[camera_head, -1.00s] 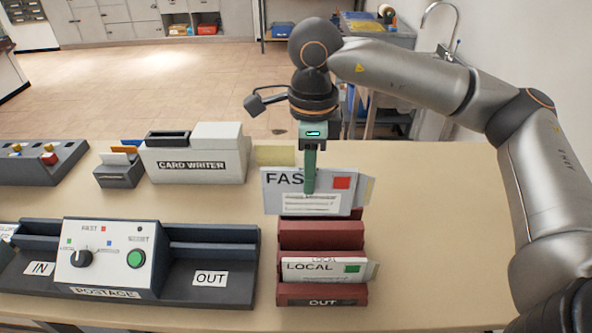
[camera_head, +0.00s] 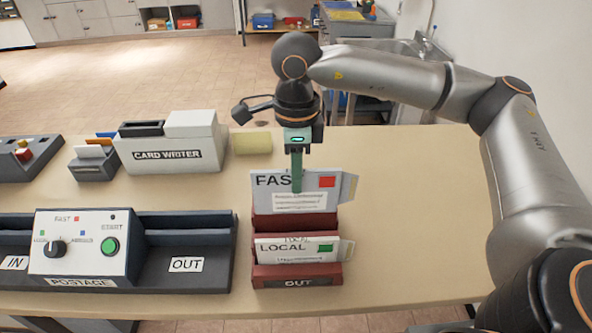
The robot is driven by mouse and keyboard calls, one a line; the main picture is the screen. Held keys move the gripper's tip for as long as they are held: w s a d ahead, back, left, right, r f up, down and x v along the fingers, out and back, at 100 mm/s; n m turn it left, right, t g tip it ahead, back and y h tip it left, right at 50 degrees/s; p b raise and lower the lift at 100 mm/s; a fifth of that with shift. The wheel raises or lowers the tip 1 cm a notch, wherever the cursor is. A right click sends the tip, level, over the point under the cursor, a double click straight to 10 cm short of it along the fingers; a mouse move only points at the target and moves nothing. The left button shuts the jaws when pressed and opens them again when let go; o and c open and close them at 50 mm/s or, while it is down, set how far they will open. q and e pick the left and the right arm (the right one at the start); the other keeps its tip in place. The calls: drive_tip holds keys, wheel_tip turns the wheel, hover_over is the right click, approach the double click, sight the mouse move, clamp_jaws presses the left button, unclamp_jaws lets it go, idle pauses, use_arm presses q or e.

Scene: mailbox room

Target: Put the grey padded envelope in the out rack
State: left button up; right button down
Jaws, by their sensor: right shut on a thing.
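The grey padded envelope (camera_head: 262,200), marked FAST with a red square, stands upright at the rear of the red out rack (camera_head: 272,283). My right gripper (camera_head: 297,186) is shut on its upper edge from above. The envelope's bottom edge is hidden behind a rack divider, so I cannot tell whether it rests on the slot floor. A pale envelope marked LOCAL (camera_head: 283,247), with a green square, stands in the front slot of the rack. My left gripper is not in view.
The postage machine (camera_head: 88,243) stands left of the rack, its OUT tray (camera_head: 205,285) close beside it. The card writer (camera_head: 172,155) and a yellow pad (camera_head: 252,143) are farther back. The table right of the rack is clear.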

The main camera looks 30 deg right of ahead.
drive_tip(key=shift+f, duration=0.1)
idle(0.4)
drive_tip(key=shift+f+b, duration=0.1)
drive_tip(key=shift+b, duration=0.2)
drive_tip(key=shift+f+b, duration=1.8)
drive_tip(key=shift+f, duration=0.3)
